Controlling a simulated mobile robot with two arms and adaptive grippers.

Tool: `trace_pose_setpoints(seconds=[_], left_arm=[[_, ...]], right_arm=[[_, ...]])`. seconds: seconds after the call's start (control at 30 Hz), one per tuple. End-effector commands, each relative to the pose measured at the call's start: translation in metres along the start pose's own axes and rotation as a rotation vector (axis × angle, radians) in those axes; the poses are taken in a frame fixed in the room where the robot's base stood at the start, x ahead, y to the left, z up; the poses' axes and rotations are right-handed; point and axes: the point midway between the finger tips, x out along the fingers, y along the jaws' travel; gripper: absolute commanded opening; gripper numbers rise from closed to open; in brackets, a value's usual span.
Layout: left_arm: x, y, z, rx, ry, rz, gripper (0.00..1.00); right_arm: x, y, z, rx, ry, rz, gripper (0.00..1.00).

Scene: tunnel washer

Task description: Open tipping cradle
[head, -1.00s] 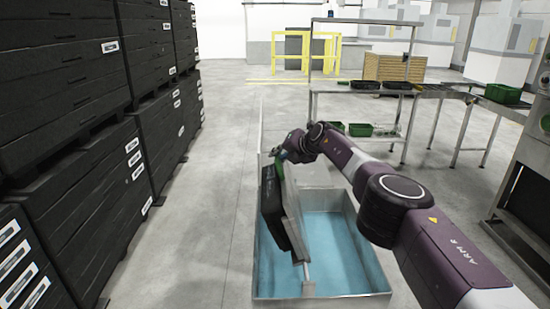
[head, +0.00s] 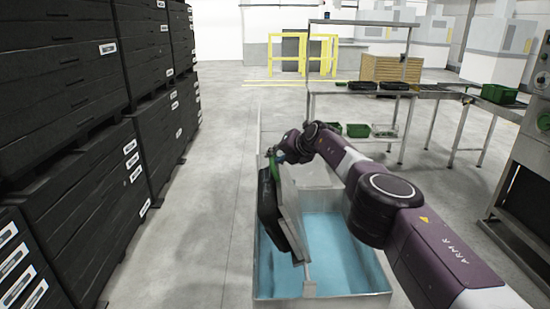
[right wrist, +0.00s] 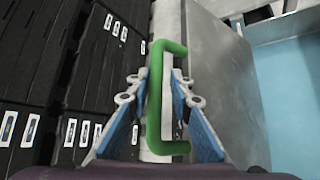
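The tipping cradle (head: 288,205) is a grey metal panel standing steeply tilted over a blue-floored metal basin. A black crate (head: 268,212) rests against its left side. A green handle (head: 274,166) is at the cradle's upper end. In the right wrist view the green handle (right wrist: 155,100) is a bracket-shaped bar. My right gripper (right wrist: 160,92) is open, with its blue-padded fingers on either side of the handle and a visible gap on the right. In the head view my right gripper (head: 280,154) is at the cradle's top. My left gripper is not in view.
The basin (head: 340,255) has raised metal walls. Stacks of black crates (head: 80,190) line the left. A metal table (head: 375,92) with trays and green bins stands behind. The floor (head: 200,230) between the stacks and basin is clear.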

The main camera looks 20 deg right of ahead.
Motion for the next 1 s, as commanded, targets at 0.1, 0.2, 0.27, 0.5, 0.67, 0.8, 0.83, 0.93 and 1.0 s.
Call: trace_pose_setpoints(seconds=[0.1, 0.2, 0.27, 0.5, 0.67, 0.8, 0.83, 0.93, 1.0], left_arm=[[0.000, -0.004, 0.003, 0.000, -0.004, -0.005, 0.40], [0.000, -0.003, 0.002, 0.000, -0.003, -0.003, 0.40], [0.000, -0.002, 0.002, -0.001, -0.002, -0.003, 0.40], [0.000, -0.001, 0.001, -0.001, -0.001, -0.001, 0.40], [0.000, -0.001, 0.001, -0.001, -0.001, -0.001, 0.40], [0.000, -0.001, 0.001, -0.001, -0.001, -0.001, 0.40], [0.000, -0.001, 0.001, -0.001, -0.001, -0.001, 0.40], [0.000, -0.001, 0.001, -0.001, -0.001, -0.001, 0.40], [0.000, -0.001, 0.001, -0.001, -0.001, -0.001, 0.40]], right_arm=[[0.000, -0.001, 0.001, 0.000, 0.000, -0.002, 0.19], [-0.001, -0.001, 0.002, -0.001, -0.001, -0.002, 0.19], [-0.003, -0.001, 0.003, -0.002, -0.002, -0.002, 0.19], [-0.009, 0.000, 0.004, -0.004, -0.003, -0.001, 0.19], [-0.014, -0.001, 0.002, -0.002, -0.001, -0.001, 0.19], [-0.022, -0.001, 0.001, -0.004, 0.000, -0.001, 0.19], [-0.024, -0.001, 0.001, -0.002, -0.001, -0.002, 0.19], [-0.031, -0.001, 0.000, -0.003, 0.000, -0.001, 0.19], [-0.035, -0.003, 0.000, -0.002, -0.001, -0.002, 0.19]])
